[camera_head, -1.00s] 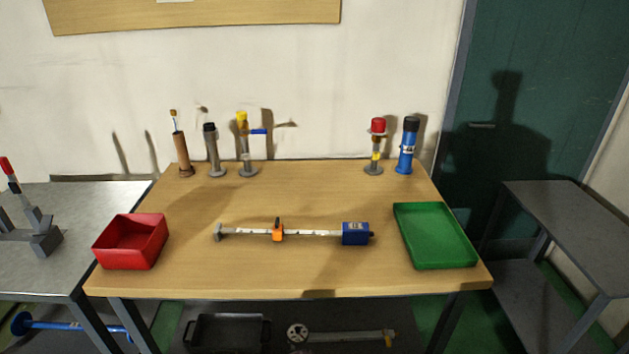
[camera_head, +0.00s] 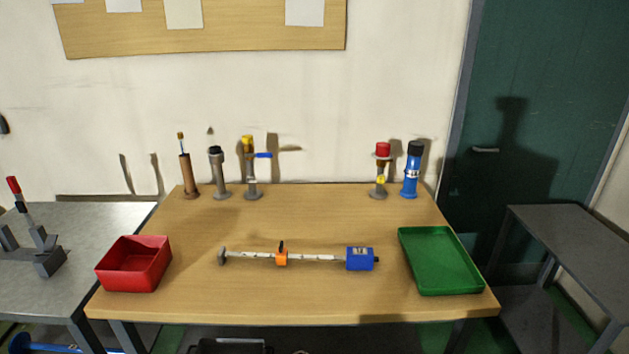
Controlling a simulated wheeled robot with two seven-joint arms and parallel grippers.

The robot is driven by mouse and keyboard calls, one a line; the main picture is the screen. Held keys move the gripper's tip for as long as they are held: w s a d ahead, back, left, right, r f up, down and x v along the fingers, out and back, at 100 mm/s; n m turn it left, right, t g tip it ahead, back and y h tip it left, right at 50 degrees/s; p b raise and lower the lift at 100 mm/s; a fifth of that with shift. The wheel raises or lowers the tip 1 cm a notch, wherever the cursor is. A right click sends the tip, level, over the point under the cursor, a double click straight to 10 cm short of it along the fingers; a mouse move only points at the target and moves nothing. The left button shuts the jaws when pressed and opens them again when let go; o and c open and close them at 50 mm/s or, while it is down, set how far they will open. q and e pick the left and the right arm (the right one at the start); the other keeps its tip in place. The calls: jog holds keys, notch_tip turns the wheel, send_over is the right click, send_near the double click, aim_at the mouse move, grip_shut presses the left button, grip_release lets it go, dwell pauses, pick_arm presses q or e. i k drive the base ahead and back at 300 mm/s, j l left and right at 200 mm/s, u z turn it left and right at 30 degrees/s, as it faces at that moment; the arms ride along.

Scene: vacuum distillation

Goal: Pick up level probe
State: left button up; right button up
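What looks like the level probe (camera_head: 318,257) lies across the middle of the wooden table. It is a thin white rod with dark marks, a grey end piece (camera_head: 222,256) on the left, an orange collar (camera_head: 282,259) with a black knob near the middle, and a blue box (camera_head: 360,259) on the right end. Nothing touches it from above. Neither of my grippers shows in the view.
A red bin (camera_head: 134,265) stands at the table's left, a green tray (camera_head: 440,262) at its right. Several upright fittings line the back edge, including a blue cylinder (camera_head: 411,172) and a red-capped one (camera_head: 382,170). Grey side tables (camera_head: 575,240) flank it. The wood around the rod is clear.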

aim_at(356, 258)
jog(key=i+j+z, duration=0.25)
jog(key=i, duration=0.3)
jog(key=i+j+z, duration=0.3)
jog(key=i, duration=0.25)
jog(key=j, duration=0.1)
